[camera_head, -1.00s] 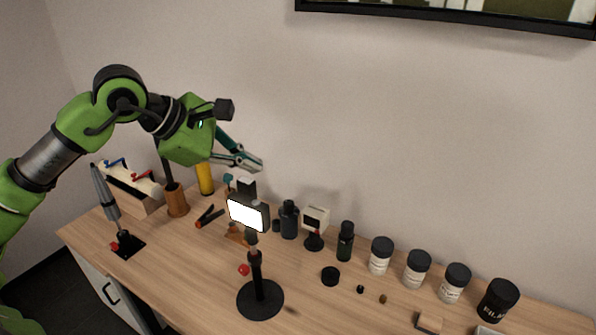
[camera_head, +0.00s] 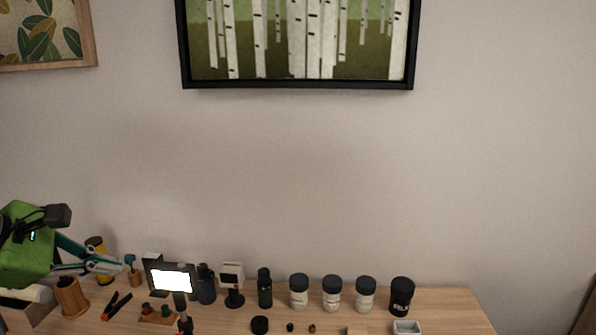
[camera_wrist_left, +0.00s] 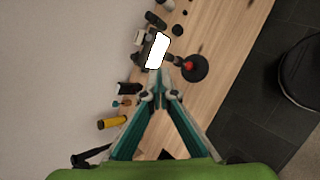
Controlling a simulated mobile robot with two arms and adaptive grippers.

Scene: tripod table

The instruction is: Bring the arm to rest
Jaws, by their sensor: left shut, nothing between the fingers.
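My left gripper (camera_head: 121,265) is at the left of the head view, above the back left part of the wooden table. Its green wrist housing and teal fingers show, and the fingertips are together with nothing between them. It also shows in the left wrist view (camera_wrist_left: 158,92), with the fingers meeting over the tabletop. The wooden table (camera_head: 440,312) runs along the bottom of the head view. The tripod with a bright white light panel (camera_head: 173,281) stands to the right of the gripper, apart from it in the head view. My right gripper is not in view.
Several white jars with dark lids (camera_head: 332,293) and a black jar (camera_head: 401,296) stand to the right.

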